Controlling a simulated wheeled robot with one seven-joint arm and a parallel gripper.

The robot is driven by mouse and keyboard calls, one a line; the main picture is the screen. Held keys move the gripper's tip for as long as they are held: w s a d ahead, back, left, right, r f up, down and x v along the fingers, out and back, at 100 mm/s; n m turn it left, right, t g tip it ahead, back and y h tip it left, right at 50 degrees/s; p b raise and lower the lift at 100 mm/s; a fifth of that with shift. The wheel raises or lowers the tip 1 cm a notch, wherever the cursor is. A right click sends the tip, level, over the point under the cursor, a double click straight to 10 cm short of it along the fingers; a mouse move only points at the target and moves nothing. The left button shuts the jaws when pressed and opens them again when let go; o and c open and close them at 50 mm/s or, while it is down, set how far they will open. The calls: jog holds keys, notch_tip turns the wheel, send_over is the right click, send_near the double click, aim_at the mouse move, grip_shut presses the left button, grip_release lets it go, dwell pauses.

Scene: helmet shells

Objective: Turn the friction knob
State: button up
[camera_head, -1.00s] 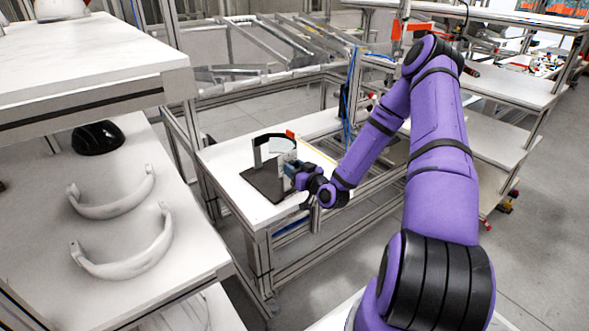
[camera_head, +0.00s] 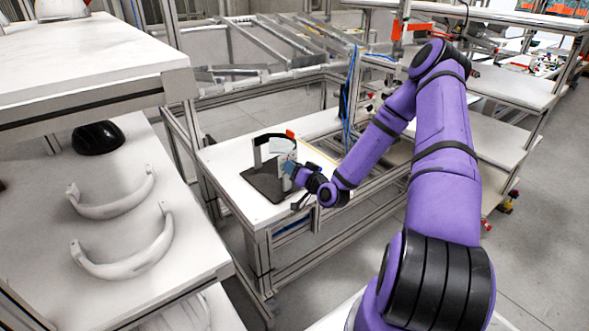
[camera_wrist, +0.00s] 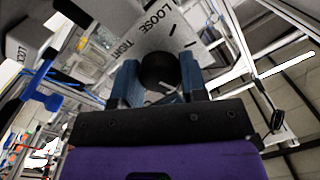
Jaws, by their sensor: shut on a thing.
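The friction knob (camera_wrist: 157,68) is a round black knob on a pale plate (camera_wrist: 180,24) printed with LOOSE and TIGHT and dark tick marks. In the wrist view my gripper (camera_wrist: 158,78) has its two blue fingers on either side of the knob, shut on it. A small light mark shows on the knob's lower edge. In the head view my gripper (camera_head: 289,170) is at the right side of a fixture with a curved dark band (camera_head: 262,140) and a black base (camera_head: 257,188). The knob is hidden there behind the fingers.
The fixture stands on a white table (camera_head: 226,160) with metal legs. A shelf at left holds two white curved bands (camera_head: 128,262) and a black shell (camera_head: 98,137). A blue cable (camera_head: 349,95) hangs behind my arm. Bare tabletop lies around the base.

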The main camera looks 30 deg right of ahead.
jog(key=shift+m, duration=1.2)
jog(key=o, duration=0.9)
jog(key=shift+s, duration=0.1)
jog(key=s, duration=0.7)
jog(key=s+d, duration=0.1)
jog(key=s, duration=0.2)
jog(key=shift+s+r, duration=0.1)
jog(key=shift+s, duration=0.2)
